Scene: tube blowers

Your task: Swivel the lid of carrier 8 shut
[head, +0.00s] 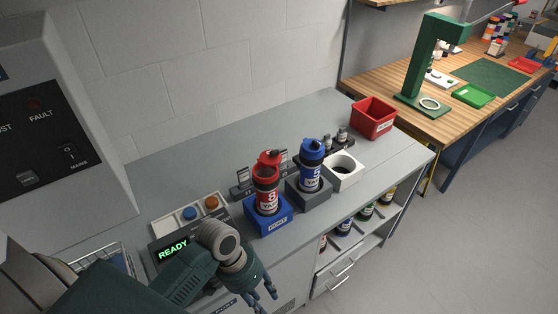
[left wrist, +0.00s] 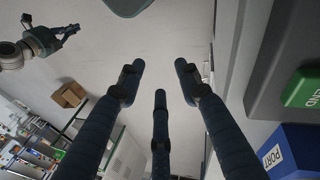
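A red carrier (head: 266,184) stands upright in a blue block (head: 268,220), its red lid on top looking tilted to one side. A blue carrier (head: 311,170) with a blue lid stands upright in a grey block (head: 309,194) to its right. My left gripper (head: 268,294) is below the blue block, at the counter's front, apart from both carriers. In the left wrist view its three fingers (left wrist: 158,85) are spread and empty. My right gripper (left wrist: 68,35) looks open and empty there.
A console (head: 172,249) reading READY, with blue and orange buttons, stands left of the carriers. A white holder (head: 344,171) and a red bin (head: 373,118) stand to the right. Several bottles (head: 365,212) fill the shelf below. The counter behind the carriers is mostly clear.

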